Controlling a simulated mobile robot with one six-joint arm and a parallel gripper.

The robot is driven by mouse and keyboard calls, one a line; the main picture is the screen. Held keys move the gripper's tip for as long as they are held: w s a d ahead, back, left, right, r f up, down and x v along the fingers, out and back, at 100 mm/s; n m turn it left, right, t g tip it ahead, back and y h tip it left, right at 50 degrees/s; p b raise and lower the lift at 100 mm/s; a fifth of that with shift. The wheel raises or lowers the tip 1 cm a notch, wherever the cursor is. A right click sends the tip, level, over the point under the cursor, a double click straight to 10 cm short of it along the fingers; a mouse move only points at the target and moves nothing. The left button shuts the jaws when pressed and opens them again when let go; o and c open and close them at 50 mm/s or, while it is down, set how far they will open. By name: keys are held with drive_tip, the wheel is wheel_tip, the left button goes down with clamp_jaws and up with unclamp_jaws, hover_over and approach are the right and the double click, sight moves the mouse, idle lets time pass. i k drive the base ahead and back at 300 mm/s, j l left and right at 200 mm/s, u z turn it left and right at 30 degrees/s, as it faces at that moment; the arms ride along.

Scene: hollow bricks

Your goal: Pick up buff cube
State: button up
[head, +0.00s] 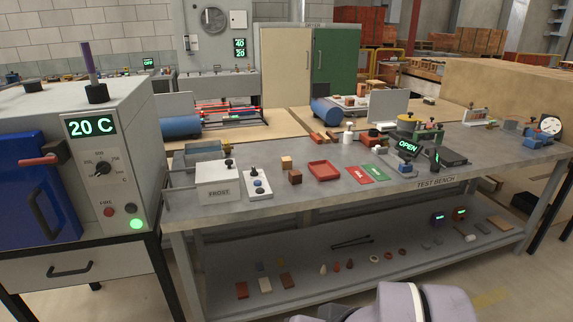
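A red tray (323,170) lies to the right of both cubes. A pale grey rounded part of my own body shows at the bottom edge. My gripper's fingertips are not in view, so its state does not show.
A white box marked FROST (219,184) and a white plate with knobs (258,184) stand left of the cubes. Red (359,175) and green (375,172) cards lie to the right. A lower shelf (330,285) holds several small pieces. An oven (118,120) stands at far left.

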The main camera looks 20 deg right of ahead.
sight(285, 162)
drive_tip(key=i+l+u, duration=0.3)
drive_tip(key=i+l, duration=0.2)
drive_tip(key=i+l+u, duration=0.25)
drive_tip(key=i+l, duration=0.25)
drive_tip(key=l, duration=0.2)
drive_tip(key=i+l+u, duration=0.15)
drive_tip(key=l, duration=0.2)
drive_tip(key=i+l+u, duration=0.15)
drive_tip(key=l, duration=0.25)
drive_tip(key=i+l+u, duration=0.15)
drive_tip(key=l, duration=0.25)
drive_tip(key=i+l+u, duration=0.15)
drive_tip(key=l, duration=0.3)
drive_tip(key=i, duration=0.1)
